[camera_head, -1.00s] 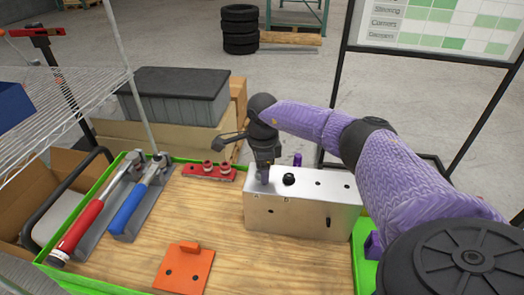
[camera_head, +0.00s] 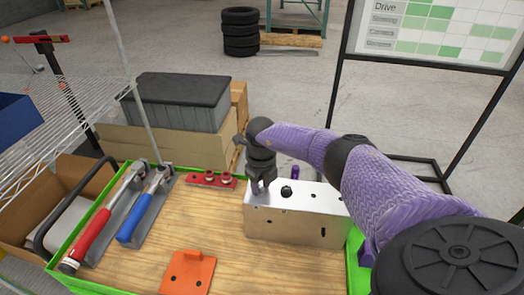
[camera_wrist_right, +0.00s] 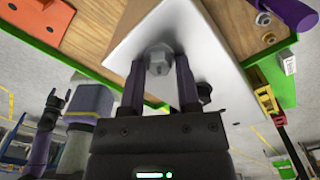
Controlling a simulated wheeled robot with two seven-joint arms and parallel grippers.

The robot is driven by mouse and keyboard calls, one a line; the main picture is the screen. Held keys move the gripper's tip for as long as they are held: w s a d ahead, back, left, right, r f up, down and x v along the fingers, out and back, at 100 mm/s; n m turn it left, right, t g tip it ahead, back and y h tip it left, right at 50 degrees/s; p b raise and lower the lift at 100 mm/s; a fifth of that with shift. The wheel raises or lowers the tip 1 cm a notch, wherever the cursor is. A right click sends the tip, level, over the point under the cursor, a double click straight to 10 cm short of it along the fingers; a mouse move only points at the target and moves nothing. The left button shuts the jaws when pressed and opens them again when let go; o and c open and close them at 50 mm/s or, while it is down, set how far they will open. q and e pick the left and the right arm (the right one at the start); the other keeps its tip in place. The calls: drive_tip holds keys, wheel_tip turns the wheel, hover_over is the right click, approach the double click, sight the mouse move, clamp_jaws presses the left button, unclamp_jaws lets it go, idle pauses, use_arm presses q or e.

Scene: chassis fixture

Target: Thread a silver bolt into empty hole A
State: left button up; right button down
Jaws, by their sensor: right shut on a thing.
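The silver metal chassis block (camera_head: 290,225) stands on the wooden bench top, with holes in its upper face. A black knob or bolt head (camera_head: 286,192) sits on that face. My right gripper (camera_head: 260,190) points down at the left end of the upper face. In the right wrist view, its two fingers (camera_wrist_right: 156,75) are shut on a silver hex-headed bolt (camera_wrist_right: 158,58) at the chassis face (camera_wrist_right: 205,40). The bolt's shank and the hole beneath it are hidden, so its depth cannot be told. My left gripper is not in view.
A red rack (camera_head: 211,181) with two bolts stands behind left of the block. A red-handled tool (camera_head: 95,235) and a blue-handled tool (camera_head: 140,210) lie in holders at left. An orange bracket (camera_head: 187,272) lies in front. A purple peg (camera_head: 295,172) stands behind the block.

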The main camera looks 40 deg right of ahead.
drive_tip(key=shift+a+r+m, duration=0.1)
drive_tip(key=shift+r+m, duration=0.1)
drive_tip(key=shift+m, duration=0.6)
drive_tip(key=shift+f, duration=0.2)
drive_tip(key=shift+c, duration=1.3)
unclamp_jaws()
drive_tip(key=shift+r, duration=0.1)
wheel_tip(320, 180, up, 9)
drive_tip(key=p, duration=0.8)
